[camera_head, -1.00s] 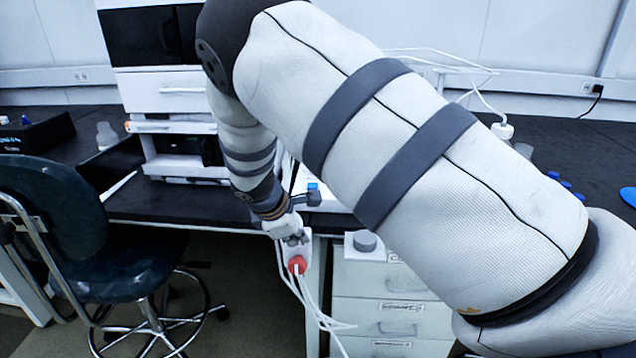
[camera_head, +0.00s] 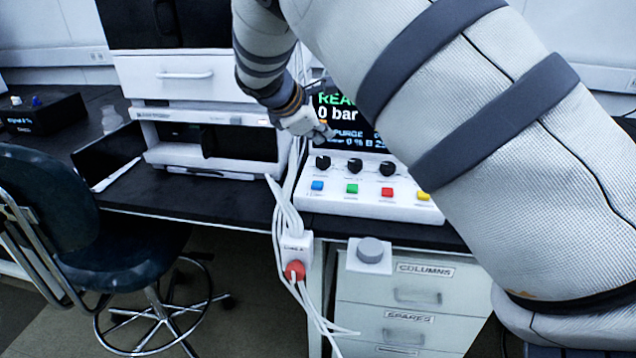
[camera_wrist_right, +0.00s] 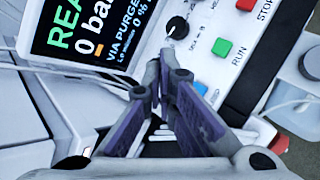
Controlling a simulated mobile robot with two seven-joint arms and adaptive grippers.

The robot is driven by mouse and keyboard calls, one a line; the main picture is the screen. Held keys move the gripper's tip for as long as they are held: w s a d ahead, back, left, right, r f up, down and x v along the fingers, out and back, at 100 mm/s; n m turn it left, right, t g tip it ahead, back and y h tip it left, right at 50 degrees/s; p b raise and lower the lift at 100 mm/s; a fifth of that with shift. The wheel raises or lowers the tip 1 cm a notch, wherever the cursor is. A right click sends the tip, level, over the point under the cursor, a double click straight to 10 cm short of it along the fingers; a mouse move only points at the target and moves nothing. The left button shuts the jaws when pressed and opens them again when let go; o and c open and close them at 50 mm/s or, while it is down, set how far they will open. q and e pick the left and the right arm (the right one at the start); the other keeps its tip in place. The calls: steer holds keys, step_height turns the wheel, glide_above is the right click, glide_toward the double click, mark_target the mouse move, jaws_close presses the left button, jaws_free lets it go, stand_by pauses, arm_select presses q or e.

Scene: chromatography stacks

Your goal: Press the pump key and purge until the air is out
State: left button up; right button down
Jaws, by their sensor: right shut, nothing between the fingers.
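The white control unit (camera_head: 330,205) stands on the black bench with a dark screen (camera_head: 350,120). The screen shows green "REA…", partly cut off, and "0 bar"; the wrist view also shows "VIA PURGE". Below three black knobs sit a blue key (camera_head: 317,185), a green key (camera_head: 352,188), a red key (camera_head: 387,192) and a yellow key (camera_head: 423,196). In the wrist view RUN is by the green key (camera_wrist_right: 221,47); the blue key (camera_wrist_right: 200,88) is partly hidden, its label unreadable. My right gripper (camera_head: 328,137) is shut and empty, before the screen's lower part, above the knobs.
Drawers (camera_head: 400,300) are below. A chair (camera_head: 80,220) stands left. My right arm covers the right side.

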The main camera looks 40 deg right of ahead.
steer(key=b, duration=0.2)
glide_above(320, 185)
step_height(320, 185, down, 8)
steer(key=shift+r, duration=0.25)
arm_select(q)
steer(key=shift+g, duration=0.5)
steer(key=shift+s+f, duration=1.4)
steer(key=shift+f, duration=0.05)
arm_select(e)
steer(key=shift+f, duration=0.65)
steer(key=shift+f, duration=0.4)
arm_select(q)
steer(key=shift+s+f, duration=0.1)
arm_select(e)
steer(key=shift+f, duration=0.55)
steer(key=shift+r, duration=0.1)
arm_select(q)
steer(key=shift+w+r, duration=0.45)
steer(key=shift+r, duration=0.05)
arm_select(e)
steer(key=shift+r, duration=0.9)
